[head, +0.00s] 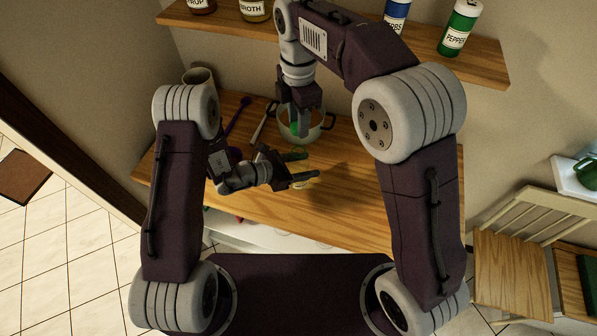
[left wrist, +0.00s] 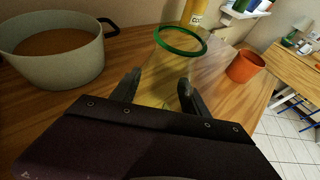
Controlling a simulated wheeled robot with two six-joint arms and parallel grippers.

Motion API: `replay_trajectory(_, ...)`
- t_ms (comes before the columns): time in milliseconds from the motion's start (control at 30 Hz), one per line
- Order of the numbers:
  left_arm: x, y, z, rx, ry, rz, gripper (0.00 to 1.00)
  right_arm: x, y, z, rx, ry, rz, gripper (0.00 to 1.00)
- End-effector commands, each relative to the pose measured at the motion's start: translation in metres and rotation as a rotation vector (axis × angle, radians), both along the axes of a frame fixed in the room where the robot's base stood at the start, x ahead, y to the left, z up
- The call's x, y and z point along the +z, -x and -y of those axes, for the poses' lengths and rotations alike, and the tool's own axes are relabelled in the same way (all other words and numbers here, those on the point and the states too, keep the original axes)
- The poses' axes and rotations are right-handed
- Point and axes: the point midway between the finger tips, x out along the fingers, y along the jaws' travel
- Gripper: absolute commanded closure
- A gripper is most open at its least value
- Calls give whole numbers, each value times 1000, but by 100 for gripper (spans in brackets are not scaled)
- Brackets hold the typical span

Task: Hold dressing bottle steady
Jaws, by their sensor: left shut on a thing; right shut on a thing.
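The dressing bottle (left wrist: 180,43) is see-through with a green ring at its top and stands on the wooden counter. My left gripper (left wrist: 158,92) is shut around it from the side, one finger on each side. In the head view my left gripper (head: 307,165) partly hides the bottle; a yellowish bit (head: 302,184) shows below the fingers. My right gripper (head: 300,130) points down at the pot and is shut on a small green thing (head: 294,128), mostly hidden by the fingers. The right gripper does not show in the left wrist view.
A pale pot (head: 318,130) with orange-brown contents stands behind the grippers. A purple utensil (head: 238,117) and a mug (head: 198,76) are at the counter's left. An orange cup (left wrist: 245,66) and a yellow bottle (left wrist: 194,12) are near the dressing bottle. A shelf (head: 357,42) hangs above.

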Motion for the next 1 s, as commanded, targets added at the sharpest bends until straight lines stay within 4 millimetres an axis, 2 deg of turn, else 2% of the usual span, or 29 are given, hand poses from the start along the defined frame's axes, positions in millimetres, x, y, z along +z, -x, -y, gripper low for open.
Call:
replay_trajectory(67,0,0,0,0,1,0,100,-1,0,0,0,0,-1,100)
replay_trajectory(300,0,0,0,0,1,0,100,-36,1,1,0,2,-4,100)
replay_trajectory(433,0,0,0,0,0,1,100,-49,0,1,0,1,-3,100)
replay_trajectory(1000,0,0,0,0,0,1,100,-52,0,0,0,1,-2,100)
